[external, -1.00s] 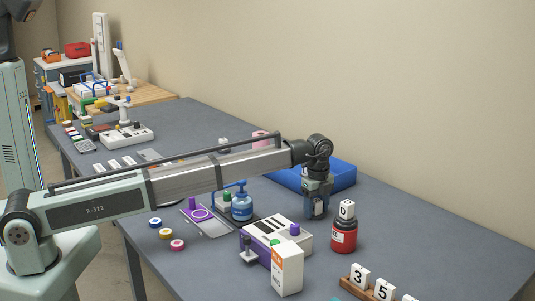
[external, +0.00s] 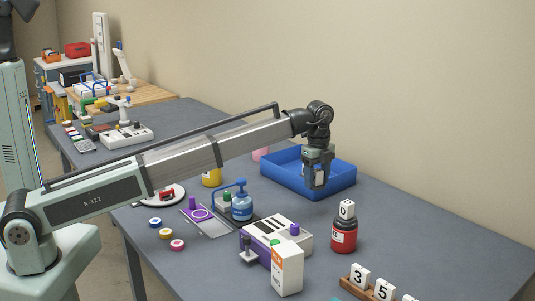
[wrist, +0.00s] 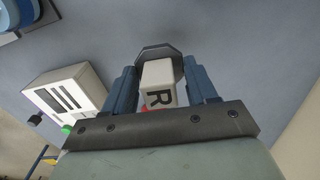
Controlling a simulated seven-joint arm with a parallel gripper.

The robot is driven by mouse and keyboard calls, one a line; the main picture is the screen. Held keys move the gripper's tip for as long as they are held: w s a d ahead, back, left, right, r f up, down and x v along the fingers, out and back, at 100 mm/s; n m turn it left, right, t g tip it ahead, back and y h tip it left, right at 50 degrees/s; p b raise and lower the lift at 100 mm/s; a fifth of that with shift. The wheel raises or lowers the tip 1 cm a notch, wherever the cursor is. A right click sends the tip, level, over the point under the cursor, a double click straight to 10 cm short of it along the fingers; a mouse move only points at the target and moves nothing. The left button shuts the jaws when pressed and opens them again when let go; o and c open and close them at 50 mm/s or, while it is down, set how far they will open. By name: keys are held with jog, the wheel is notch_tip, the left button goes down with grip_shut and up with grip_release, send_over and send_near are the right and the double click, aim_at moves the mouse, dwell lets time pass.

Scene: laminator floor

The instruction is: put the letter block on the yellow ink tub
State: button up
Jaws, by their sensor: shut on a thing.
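My gripper (external: 318,184) is shut on a white letter block (wrist: 159,84), held between its two blue fingers. The block shows a black R in the wrist view, and a small part of it shows between the fingers in the external view (external: 320,177). The gripper appears in front of the blue tray in the external view; its exact height is hard to tell. The yellow ink tub (external: 211,179) stands left of the gripper, behind the blue-topped dispenser, partly hidden by my arm. It does not show clearly in the wrist view.
A blue tray (external: 345,189) lies behind the gripper. A dark octagonal shape (wrist: 151,51) lies beyond the held block.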

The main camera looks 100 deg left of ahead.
jog(key=s+a+r+n, duration=0.2)
jog(key=s+a+r, duration=0.1)
jog(key=s+a, duration=0.65)
jog(key=s+a+r+n, duration=0.2)
jog(key=s+a+r, duration=0.1)
jog(key=s+a, duration=0.65)
jog(key=s+a+r+n, duration=0.1)
jog(key=s+a+r, duration=0.1)
jog(key=s, duration=0.5)
jog(key=s+a+r, duration=0.1)
jog(key=s+a, duration=0.1)
jog(key=s, duration=0.4)
jog(key=m, duration=0.4)
send_over(212, 172)
jog(key=s+a, duration=0.1)
jog(key=a, duration=0.2)
jog(key=shift+a+f, duration=0.15)
jog(key=shift+f, duration=4.75)
jog(key=shift+f, duration=0.1)
jog(key=o, duration=1.4)
